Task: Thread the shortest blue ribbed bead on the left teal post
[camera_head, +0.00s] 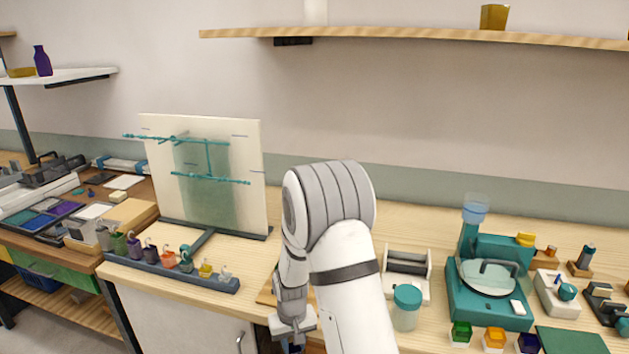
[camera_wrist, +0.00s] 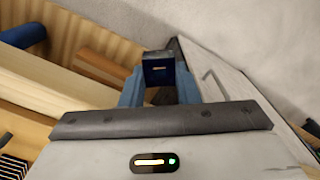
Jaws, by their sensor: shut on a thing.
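My gripper (camera_wrist: 160,88) is shut on a dark blue piece (camera_wrist: 158,69), which shows a squarish end face with a small light slot. Its ribs and length cannot be made out. In the head view my gripper (camera_head: 294,332) is low at the bench's front edge, with a dark blue bit at its tips, mostly hidden. A teal rod frame (camera_head: 208,158) stands before a cream panel on the left of the bench, well away from my gripper. Its upper bar reaches out left, and its lower bar lies further right. A blue cylinder (camera_wrist: 24,32) lies at the upper left in the wrist view.
A dark rail (camera_head: 172,270) with several coloured hooked pieces stands in front of the panel. A teal-lidded jar (camera_head: 406,307) and a teal machine (camera_head: 488,282) stand right of my arm. Wooden bars (camera_wrist: 70,88) lie beside my gripper. A shelf (camera_head: 400,35) hangs above.

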